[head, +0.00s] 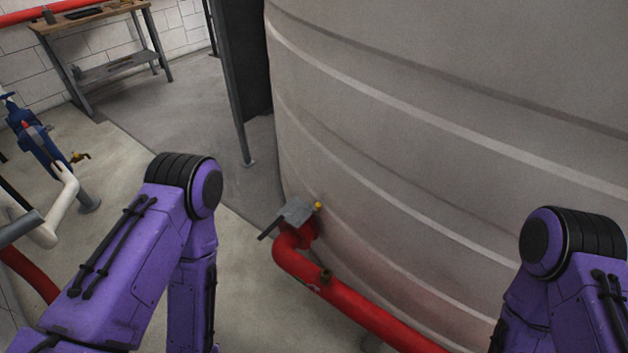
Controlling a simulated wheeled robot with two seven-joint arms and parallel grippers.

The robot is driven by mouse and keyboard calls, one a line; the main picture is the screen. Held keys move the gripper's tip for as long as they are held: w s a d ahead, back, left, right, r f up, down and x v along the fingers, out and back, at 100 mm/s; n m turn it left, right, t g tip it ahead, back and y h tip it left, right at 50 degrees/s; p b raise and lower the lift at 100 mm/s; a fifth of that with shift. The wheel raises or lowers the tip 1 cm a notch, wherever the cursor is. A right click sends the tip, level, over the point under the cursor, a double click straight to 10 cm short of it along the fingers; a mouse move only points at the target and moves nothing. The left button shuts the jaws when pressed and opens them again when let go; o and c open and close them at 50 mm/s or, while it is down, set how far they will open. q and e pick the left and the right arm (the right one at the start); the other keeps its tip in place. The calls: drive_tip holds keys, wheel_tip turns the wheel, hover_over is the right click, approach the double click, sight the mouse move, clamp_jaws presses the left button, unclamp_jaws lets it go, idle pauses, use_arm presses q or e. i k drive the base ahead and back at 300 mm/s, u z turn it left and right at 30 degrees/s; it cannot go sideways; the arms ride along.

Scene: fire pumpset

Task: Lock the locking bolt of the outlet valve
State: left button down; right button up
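The outlet valve (297,212) sits low on the front of the big grey tank, on top of a red pipe elbow. It has a grey plate and a dark lever pointing to the lower left. A small yellow knob (318,205) stands at its right side; I cannot tell whether it is the locking bolt or what position it is in. My two purple arms show at the left and right, apart from the valve. Both grippers are out of the picture below.
The large ribbed grey tank (430,130) fills the right. A red pipe (365,308) runs from the valve to the lower right. Blue equipment (38,140) with white and red pipes stands at left. A workbench (95,22) is at the back left. Open floor lies between.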

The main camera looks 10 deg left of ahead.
sight(318, 205)
drive_tip(key=z, duration=0.05)
drive_tip(key=k, duration=0.5)
drive_tip(key=u, duration=0.55)
drive_tip(key=i, duration=0.6)
drive_tip(key=z, duration=1.15)
drive_tip(key=i, duration=0.5)
